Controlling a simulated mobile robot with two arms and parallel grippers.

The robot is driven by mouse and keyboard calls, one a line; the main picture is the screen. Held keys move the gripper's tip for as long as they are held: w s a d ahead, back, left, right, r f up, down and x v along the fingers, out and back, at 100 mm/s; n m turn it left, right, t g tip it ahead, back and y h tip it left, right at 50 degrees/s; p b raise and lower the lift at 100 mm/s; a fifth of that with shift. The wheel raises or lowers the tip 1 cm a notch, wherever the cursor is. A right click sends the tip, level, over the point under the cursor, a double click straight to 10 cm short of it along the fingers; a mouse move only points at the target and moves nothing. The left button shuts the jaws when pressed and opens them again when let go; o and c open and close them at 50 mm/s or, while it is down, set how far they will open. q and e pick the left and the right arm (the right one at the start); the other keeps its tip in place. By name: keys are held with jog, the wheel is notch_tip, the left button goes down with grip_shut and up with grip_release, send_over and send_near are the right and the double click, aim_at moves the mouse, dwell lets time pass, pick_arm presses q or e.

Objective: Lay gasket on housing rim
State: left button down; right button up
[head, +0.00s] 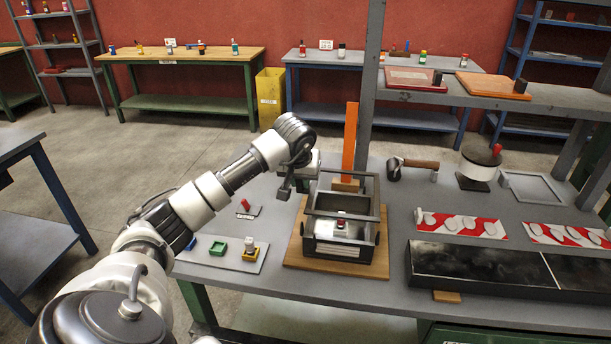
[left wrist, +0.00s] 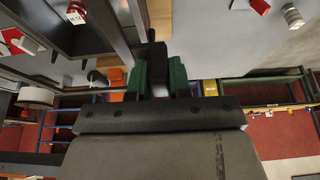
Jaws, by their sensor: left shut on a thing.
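The gasket, a dark rectangular frame (head: 341,213), appears just above the open housing (head: 345,252) in the head view. Whether it touches the rim I cannot tell. My left gripper (head: 297,186) is at the gasket's left side. In the left wrist view the green-padded fingers (left wrist: 160,76) are shut on a dark tab of the gasket (left wrist: 112,28), whose frame stretches to the upper left. The fingers partly hide the tab. My right gripper is not in view.
An orange upright (head: 350,137) stands behind the housing. A grey tray (head: 223,262) with small coloured blocks lies left. A long black tray (head: 480,272) and red-white panels (head: 461,225) lie right.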

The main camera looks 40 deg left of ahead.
aim_at(300, 192)
pick_arm(q)
jog(key=shift+s+r, duration=0.25)
jog(key=shift+s, duration=0.2)
jog(key=shift+w+f, duration=0.2)
jog(key=shift+f, duration=0.3)
notch_tip(300, 192, down, 2)
jog(key=shift+f+b, duration=0.1)
jog(key=shift+b, duration=0.75)
jog(key=shift+f+b, duration=0.4)
jog(key=shift+f, duration=0.25)
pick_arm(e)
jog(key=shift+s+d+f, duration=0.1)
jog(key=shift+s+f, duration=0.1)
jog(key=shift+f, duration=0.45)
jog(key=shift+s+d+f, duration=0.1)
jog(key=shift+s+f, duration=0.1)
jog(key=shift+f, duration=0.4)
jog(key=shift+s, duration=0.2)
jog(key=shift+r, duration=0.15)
pick_arm(q)
jog(key=shift+f+b, duration=0.75)
jog(key=shift+f, duration=0.6)
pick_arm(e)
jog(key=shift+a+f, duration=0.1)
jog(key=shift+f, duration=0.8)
